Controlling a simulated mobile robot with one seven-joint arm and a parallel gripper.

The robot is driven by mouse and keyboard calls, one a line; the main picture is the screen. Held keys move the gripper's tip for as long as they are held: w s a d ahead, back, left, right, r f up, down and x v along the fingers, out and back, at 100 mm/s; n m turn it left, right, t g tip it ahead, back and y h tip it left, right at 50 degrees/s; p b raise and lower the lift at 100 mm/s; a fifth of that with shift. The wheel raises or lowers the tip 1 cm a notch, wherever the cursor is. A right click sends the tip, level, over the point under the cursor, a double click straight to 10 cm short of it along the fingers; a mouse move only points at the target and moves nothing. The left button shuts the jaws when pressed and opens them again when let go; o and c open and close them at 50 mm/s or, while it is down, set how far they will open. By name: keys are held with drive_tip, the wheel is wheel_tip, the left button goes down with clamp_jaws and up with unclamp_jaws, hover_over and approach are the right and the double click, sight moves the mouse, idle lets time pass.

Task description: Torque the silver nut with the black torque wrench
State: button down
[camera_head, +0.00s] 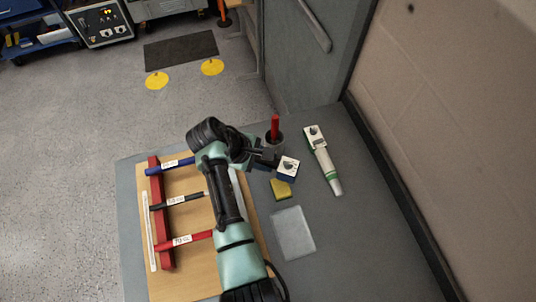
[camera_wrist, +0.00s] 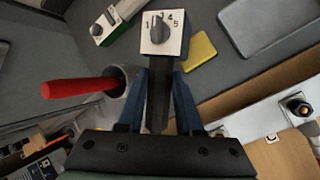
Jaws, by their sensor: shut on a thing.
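In the head view this dial head (camera_head: 288,168) shows just right of my gripper (camera_head: 267,158), over the grey table. I cannot pick out the silver nut for certain. A post with a dark top (camera_wrist: 298,106) stands on a pale plate at the right of the wrist view. My arm hides part of the wooden board in the head view.
A grey cup (camera_wrist: 121,83) holds a red-handled tool. A yellow block (camera_head: 281,189), grey pad (camera_head: 294,233) and green-white dial tool (camera_head: 323,160) lie nearby. A wall borders the right.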

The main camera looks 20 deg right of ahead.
drive_tip(key=shift+s+a, duration=0.15)
drive_tip(key=shift+s+a+m, duration=0.1)
drive_tip(key=shift+m, duration=0.2)
drive_tip(key=shift+s+a+m+g, duration=0.6)
drive_tip(key=shift+s+a+m, duration=0.15)
drive_tip(key=shift+m, duration=0.15)
idle(0.3)
drive_tip(key=shift+a, duration=0.1)
drive_tip(key=shift+s+p, duration=0.1)
drive_tip(key=shift+p, duration=0.5)
idle(0.6)
drive_tip(key=shift+r, duration=0.15)
